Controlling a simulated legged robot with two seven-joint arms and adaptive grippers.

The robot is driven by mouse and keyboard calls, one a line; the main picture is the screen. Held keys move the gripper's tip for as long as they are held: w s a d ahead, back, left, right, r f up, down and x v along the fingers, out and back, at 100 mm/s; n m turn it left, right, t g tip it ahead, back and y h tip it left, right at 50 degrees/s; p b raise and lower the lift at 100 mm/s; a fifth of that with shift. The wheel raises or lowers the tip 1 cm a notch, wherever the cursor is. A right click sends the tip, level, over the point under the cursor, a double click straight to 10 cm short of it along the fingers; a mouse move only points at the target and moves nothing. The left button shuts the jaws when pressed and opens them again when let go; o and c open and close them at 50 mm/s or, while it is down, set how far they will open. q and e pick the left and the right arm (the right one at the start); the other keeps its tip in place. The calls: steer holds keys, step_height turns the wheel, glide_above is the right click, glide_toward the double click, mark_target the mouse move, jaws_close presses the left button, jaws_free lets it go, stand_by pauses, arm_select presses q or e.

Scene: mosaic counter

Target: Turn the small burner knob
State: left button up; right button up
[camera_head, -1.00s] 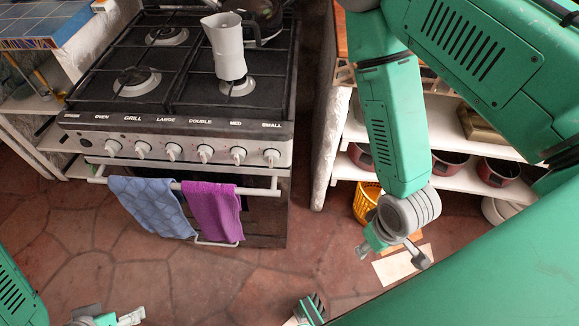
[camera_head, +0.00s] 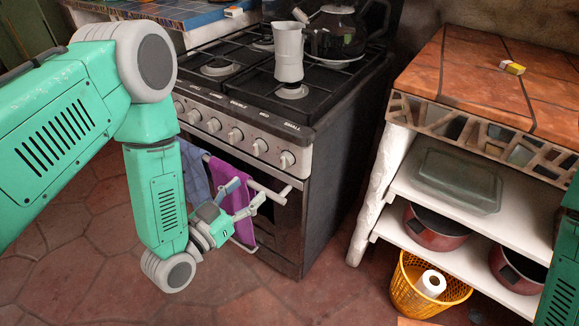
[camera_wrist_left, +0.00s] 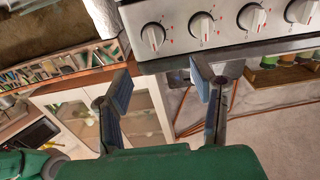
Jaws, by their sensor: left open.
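The small burner knob (camera_head: 287,159) is the last knob at the right end of the stove's front panel, under the word SMALL. My left gripper (camera_head: 246,192) is open and empty, in front of the oven door, lower than that knob, to its left and apart from it. In the left wrist view the open fingers of my left gripper (camera_wrist_left: 168,92) lie below a row of several white knobs, with nothing between them. I cannot tell which of these is the small one. My right gripper is out of view.
The oven handle (camera_head: 270,193), with a purple towel (camera_head: 229,185) and a blue towel (camera_head: 193,172), runs beside my left gripper. A white pot (camera_head: 289,52) stands on the stove. A tiled counter (camera_head: 470,60) with shelves is at the right. Floor between is clear.

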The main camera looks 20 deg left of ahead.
mark_target(283, 164)
arm_select(q)
steer(key=x, duration=0.3)
steer(key=d+b+x, duration=0.1)
steer(key=x, duration=0.3)
steer(key=d+x, duration=0.1)
steer(key=x, duration=0.3)
steer(key=shift+s+r, duration=0.1)
steer(key=shift+s, duration=0.25)
steer(key=shift+w, duration=0.35)
steer(key=shift+w+a+b, duration=0.25)
steer(key=shift+b, duration=0.05)
steer(key=shift+w+a, duration=0.1)
steer(key=shift+a, duration=0.4)
steer(key=shift+d, duration=0.15)
steer(key=shift+c, duration=0.3)
steer(key=shift+d, duration=0.3)
steer(key=c, duration=0.7)
steer(key=shift+d, duration=0.25)
steer(key=c, duration=0.3)
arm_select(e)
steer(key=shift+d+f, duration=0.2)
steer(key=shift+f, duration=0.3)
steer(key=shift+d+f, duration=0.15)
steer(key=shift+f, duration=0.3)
